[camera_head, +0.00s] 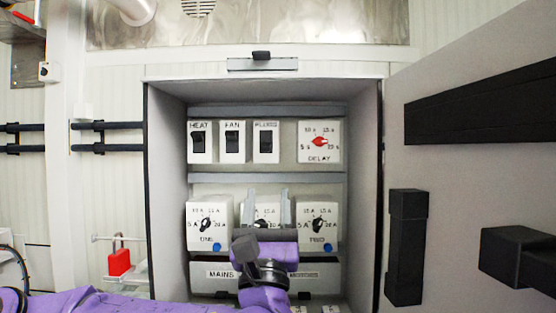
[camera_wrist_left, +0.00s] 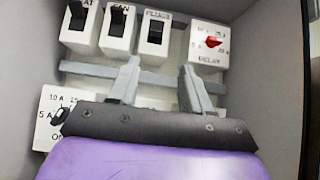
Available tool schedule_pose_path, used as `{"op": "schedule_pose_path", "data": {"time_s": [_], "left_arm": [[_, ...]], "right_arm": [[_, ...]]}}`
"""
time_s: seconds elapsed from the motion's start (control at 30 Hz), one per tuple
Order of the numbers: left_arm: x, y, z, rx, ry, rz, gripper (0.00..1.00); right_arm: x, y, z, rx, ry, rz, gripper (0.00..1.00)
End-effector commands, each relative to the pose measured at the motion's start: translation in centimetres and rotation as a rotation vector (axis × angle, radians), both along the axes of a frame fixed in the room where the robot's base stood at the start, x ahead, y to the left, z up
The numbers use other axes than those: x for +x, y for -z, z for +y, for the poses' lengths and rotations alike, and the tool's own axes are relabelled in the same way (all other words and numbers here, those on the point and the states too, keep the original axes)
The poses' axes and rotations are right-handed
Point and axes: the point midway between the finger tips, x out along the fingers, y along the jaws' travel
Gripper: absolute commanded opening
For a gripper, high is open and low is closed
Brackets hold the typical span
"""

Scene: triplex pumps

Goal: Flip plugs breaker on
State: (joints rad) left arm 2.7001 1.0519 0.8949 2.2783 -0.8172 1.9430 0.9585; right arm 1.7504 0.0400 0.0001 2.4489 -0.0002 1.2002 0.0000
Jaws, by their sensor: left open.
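The plugs breaker (camera_head: 266,141) is a white module with a black rocker in the top row of the open cabinet, right of the fan breaker (camera_head: 232,142) and heat breaker (camera_head: 200,142). The plugs breaker also shows in the left wrist view (camera_wrist_left: 155,32), above and between my finger tips. My left gripper (camera_head: 265,196) is open and empty, below the plugs breaker and in front of the middle dial of the lower row. It is apart from the breaker. The gripper also shows in the left wrist view (camera_wrist_left: 158,78). My right gripper is not in view.
A delay dial (camera_head: 319,141) with a red knob sits right of the breakers. Dials one (camera_head: 208,223) and two (camera_head: 317,223) flank my gripper. The cabinet door (camera_head: 470,150) stands open at right. A red padlock (camera_head: 119,261) hangs at left.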

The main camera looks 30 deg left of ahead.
Motion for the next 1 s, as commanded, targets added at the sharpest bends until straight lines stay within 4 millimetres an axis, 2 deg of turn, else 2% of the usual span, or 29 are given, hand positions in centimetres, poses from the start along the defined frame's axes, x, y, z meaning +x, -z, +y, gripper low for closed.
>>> {"op": "schedule_pose_path", "data": {"time_s": [0.2,0.4,0.6,0.83,0.9,0.97,1.0], "left_arm": [[2.2,-3.9,2.2,-0.002,-0.016,0.001,0.49],[4.7,-6.5,3.8,0.0,-0.016,0.002,0.49],[5.8,-7.3,4.2,0.0,-0.011,0.001,0.49],[5.9,-7.1,4.2,0.0,-0.009,0.001,0.49],[5.9,-7.1,4.2,0.0,-0.009,0.001,0.26],[5.9,-7.1,4.2,0.0,-0.009,0.001,0.07],[5.9,-7.1,4.2,0.0,-0.009,0.001,0.0]], "right_arm": [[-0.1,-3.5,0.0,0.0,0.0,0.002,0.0],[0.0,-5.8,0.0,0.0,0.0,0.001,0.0],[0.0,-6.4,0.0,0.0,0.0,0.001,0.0],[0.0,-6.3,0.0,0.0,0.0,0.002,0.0],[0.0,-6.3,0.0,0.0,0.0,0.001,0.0],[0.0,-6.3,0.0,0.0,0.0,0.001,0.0],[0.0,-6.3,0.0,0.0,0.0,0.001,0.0]]}}
